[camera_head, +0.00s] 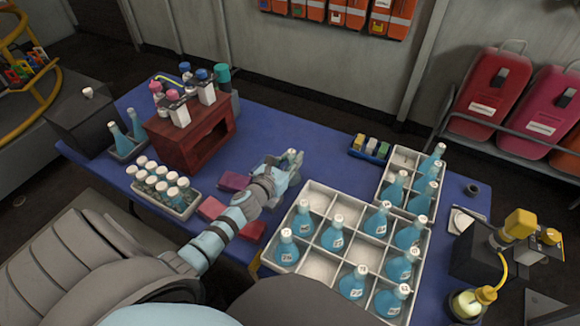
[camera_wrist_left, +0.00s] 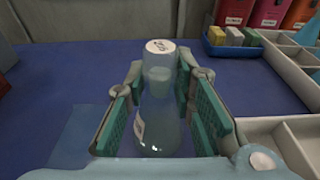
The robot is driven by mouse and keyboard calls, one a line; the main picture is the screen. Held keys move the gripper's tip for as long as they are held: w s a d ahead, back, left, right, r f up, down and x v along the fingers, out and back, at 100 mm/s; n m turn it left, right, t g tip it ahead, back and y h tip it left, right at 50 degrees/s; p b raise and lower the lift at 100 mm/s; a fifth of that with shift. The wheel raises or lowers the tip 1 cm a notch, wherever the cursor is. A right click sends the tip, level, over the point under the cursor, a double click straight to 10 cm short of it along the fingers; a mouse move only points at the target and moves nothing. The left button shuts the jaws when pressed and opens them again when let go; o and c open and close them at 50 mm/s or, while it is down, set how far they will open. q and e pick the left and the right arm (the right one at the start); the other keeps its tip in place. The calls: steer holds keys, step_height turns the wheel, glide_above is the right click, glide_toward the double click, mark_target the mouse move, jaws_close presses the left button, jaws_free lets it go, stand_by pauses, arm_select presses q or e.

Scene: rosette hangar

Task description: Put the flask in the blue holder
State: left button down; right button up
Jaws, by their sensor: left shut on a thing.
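A clear, greyish flask (camera_wrist_left: 160,95) with a white printed cap stands upright between the green-padded fingers of my left gripper (camera_wrist_left: 160,110). The fingers are shut on its body. In the head view the left gripper (camera_head: 288,168) is over the middle of the blue table, and only the flask's top (camera_head: 291,153) shows there. A lighter blue, flat patch (camera_wrist_left: 75,135) lies on the table left of the gripper; I cannot tell if it is the blue holder. A small blue tray (camera_head: 354,153) with coloured blocks stands farther back. My right gripper is not in view.
A white divided crate (camera_head: 318,268) with several blue flasks and some empty compartments is right of the gripper; a smaller crate (camera_head: 402,158) stands behind it. A wooden stand (camera_head: 195,147), a tray of capped bottles and dark red boxes (camera_head: 234,182) are left.

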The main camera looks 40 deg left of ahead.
arm_select(q)
steer(key=shift+r, duration=0.1)
steer(key=c, duration=1.4)
jaws_free()
steer(key=shift+o, duration=0.2)
